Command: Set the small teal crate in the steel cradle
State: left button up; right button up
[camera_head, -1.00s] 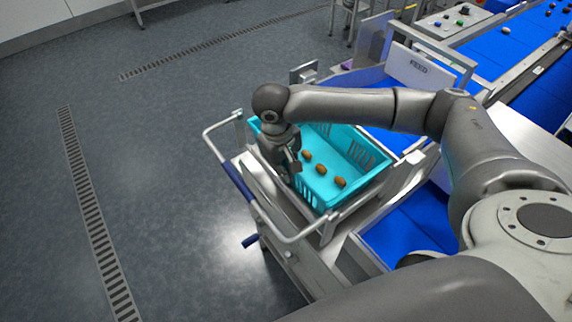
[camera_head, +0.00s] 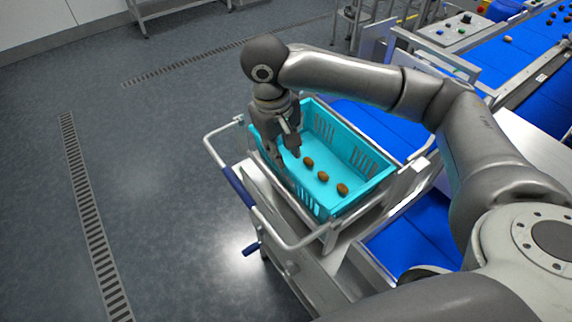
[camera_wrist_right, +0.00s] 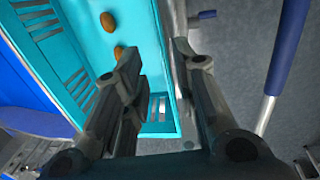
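The small teal crate (camera_head: 352,202) sits level in the steel cradle (camera_head: 328,236), beside a blue belt. Several brown dates (camera_head: 323,176) lie on its floor. In the right wrist view, the crate (camera_wrist_right: 66,20) fills the upper left, with two dates in sight. My right gripper (camera_head: 288,157) points down at the crate's left wall. In the wrist view, the fingers of the right gripper (camera_wrist_right: 158,60) stand apart, one over the crate's inside and one outside, with the wall's edge between them. No contact with the wall can be made out. My left gripper is not in view.
A tubular handle with a blue grip (camera_head: 238,187) sticks out left of the cradle. Blue conveyor belts (camera_head: 412,238) run along the right. A control panel (camera_head: 452,28) stands at the back right. The grey floor at left is open, with drain grates (camera_head: 90,215).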

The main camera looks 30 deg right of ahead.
jog(key=shift+a+r, duration=0.2)
jog(key=shift+r, duration=1.5)
jog(key=shift+o, duration=0.2)
